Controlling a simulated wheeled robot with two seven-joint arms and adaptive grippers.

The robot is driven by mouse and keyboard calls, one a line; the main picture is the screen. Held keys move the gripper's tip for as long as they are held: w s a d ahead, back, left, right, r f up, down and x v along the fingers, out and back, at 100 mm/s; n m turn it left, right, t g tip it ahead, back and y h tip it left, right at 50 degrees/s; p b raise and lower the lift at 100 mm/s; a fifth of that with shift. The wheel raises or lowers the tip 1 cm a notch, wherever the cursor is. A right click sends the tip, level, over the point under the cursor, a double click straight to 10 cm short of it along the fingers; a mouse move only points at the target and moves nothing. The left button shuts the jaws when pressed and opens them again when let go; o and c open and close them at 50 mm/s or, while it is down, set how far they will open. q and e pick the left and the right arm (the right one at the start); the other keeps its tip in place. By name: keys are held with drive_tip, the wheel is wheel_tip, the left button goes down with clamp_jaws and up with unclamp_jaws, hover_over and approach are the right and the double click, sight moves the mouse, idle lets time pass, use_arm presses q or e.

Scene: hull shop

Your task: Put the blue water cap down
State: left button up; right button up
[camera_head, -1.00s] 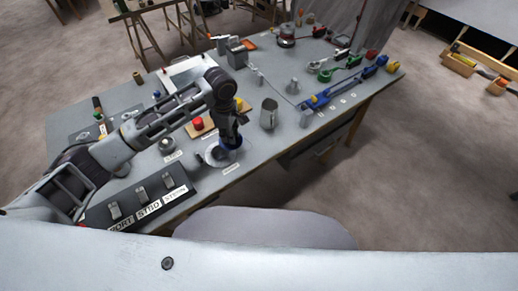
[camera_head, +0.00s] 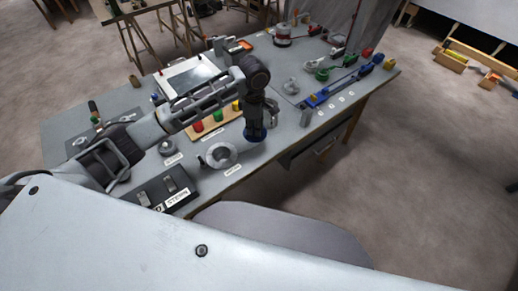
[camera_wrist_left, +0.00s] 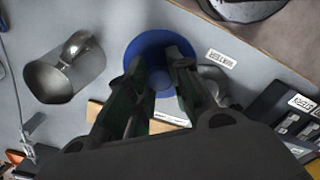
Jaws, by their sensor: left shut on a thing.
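The blue water cap (camera_head: 254,137) is in my left gripper (camera_head: 255,126), above the grey bench near its front edge. In the left wrist view the round blue cap (camera_wrist_left: 147,43) shows beyond the two fingers of the gripper (camera_wrist_left: 157,72), which are shut on it. I cannot tell whether the cap touches the bench top. A grey metal ring fitting (camera_head: 220,155) stands uncovered to the left of the cap, with a small white label (camera_head: 232,171) in front of it. My right gripper is not in view.
A wooden block with red, green and yellow knobs (camera_head: 217,116) lies behind the fitting. A black switch panel (camera_head: 165,189) is at front left.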

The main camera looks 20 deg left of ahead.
use_arm(q)
drive_tip(key=shift+s+a+n, duration=0.1)
drive_tip(key=shift+a+n, duration=0.05)
drive_tip(key=shift+n, duration=0.45)
drive_tip(key=shift+f, duration=3.15)
drive_tip(key=shift+f, duration=1.85)
drive_tip(key=o, duration=0.9)
drive_tip(key=shift+f, duration=0.1)
drive_tip(key=shift+o, duration=0.2)
